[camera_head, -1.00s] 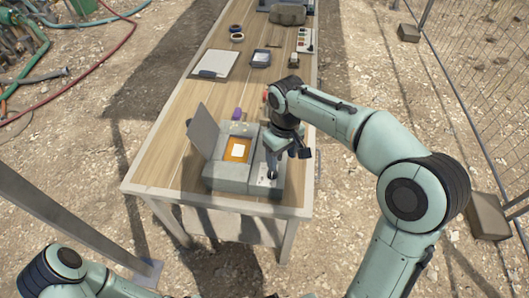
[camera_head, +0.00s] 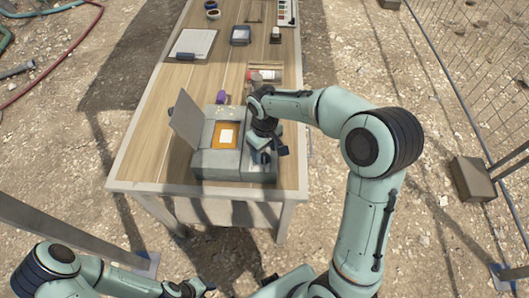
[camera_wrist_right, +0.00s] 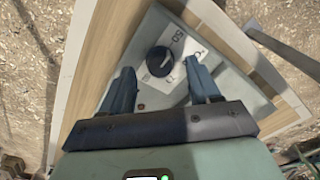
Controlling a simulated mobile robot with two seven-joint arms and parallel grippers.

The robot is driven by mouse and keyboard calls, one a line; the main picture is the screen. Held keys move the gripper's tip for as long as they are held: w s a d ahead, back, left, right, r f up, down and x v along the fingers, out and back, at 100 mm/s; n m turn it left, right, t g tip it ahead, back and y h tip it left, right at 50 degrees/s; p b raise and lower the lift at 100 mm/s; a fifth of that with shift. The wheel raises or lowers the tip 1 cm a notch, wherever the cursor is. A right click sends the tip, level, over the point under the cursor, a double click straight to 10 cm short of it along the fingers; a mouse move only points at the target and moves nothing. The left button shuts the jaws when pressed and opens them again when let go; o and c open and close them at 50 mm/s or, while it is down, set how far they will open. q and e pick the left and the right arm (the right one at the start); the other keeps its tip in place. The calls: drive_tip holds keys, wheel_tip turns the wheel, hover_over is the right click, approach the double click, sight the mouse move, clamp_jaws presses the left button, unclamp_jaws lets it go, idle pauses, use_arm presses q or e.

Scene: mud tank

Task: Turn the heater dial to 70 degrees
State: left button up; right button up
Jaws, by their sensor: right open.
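The heater (camera_head: 235,172) is a grey box on the wooden table, its lid (camera_head: 188,120) standing open at the left and an orange panel with a white label inside. The heater dial (camera_wrist_right: 158,60) is a round dark knob with a pale pointer mark, on a white scale plate in the right wrist view. A "50" is readable on the plate; the exact setting is not. My right gripper (camera_wrist_right: 158,72) is open, its fingers on either side of the dial and apart from it. In the head view my right gripper (camera_head: 265,154) covers the dial.
A clipboard (camera_head: 192,44), a dark-framed device (camera_head: 240,35), a purple object (camera_head: 221,97) and a red-and-white item (camera_head: 262,75) lie farther back on the table. The table's right edge is close to my right gripper. A wire fence (camera_head: 460,70) stands at the right.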

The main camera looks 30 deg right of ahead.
drive_tip(key=shift+f, duration=0.8)
drive_tip(key=c, duration=1)
drive_tip(key=shift+c, duration=0.2)
